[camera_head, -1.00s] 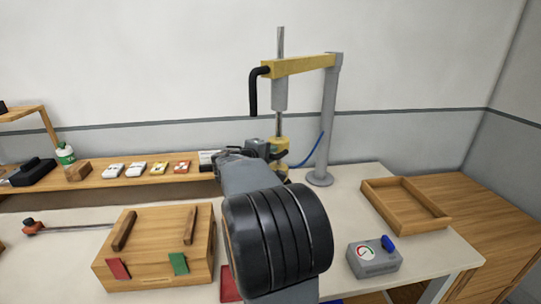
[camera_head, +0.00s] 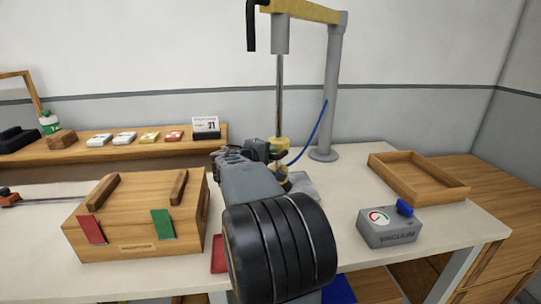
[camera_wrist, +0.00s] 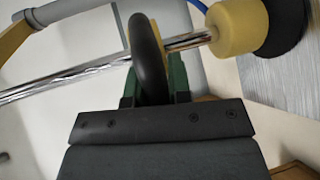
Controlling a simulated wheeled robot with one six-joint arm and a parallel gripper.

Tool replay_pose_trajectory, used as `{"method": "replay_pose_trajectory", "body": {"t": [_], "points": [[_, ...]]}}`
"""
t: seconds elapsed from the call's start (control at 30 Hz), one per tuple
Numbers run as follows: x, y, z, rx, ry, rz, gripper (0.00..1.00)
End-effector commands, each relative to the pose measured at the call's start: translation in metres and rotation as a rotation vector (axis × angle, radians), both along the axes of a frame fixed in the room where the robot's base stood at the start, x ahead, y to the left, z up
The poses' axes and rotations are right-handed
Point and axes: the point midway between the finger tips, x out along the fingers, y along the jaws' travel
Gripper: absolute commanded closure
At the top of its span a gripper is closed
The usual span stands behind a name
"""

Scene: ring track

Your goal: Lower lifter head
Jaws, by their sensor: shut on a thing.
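The lifter stands at the back of the white table, with a grey post (camera_head: 333,85), a yellow arm (camera_head: 305,11) and a steel rod (camera_head: 279,95) hanging down. The yellow lifter head (camera_head: 281,146) is at the rod's lower end, partly hidden by my arm. In the wrist view the yellow head (camera_wrist: 237,27) has a black cup (camera_wrist: 285,28) close over a grey plate (camera_wrist: 258,95); I cannot tell whether they touch. My gripper (camera_head: 262,150) is beside the head. Its green-padded fingers (camera_wrist: 152,85) are shut on a black handle (camera_wrist: 149,55) beside the rod.
A wooden box (camera_head: 135,215) with red and green tabs is at the left. A wooden tray (camera_head: 420,177) and a grey vacuum box (camera_head: 388,229) with a gauge are at the right. A blue hose (camera_head: 315,130) hangs beside the post. A shelf (camera_head: 100,148) with small items runs behind.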

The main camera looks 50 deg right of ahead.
Motion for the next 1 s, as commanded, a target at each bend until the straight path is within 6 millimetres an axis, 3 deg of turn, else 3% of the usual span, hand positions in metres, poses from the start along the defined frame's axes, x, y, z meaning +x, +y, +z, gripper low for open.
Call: {"method": "replay_pose_trajectory", "body": {"t": [0.3,0.33,0.6,0.87,1.0], "points": [[0.0,0.0,-0.001,0.002,0.001,0.001,1.0],[0.0,0.0,-0.001,0.002,0.001,0.001,0.8],[0.0,0.0,-0.001,0.0,0.0,0.0,0.56],[0.0,0.001,0.0,-0.001,0.0,0.0,0.56],[0.0,0.014,0.003,-0.002,-0.002,0.003,0.56]]}}
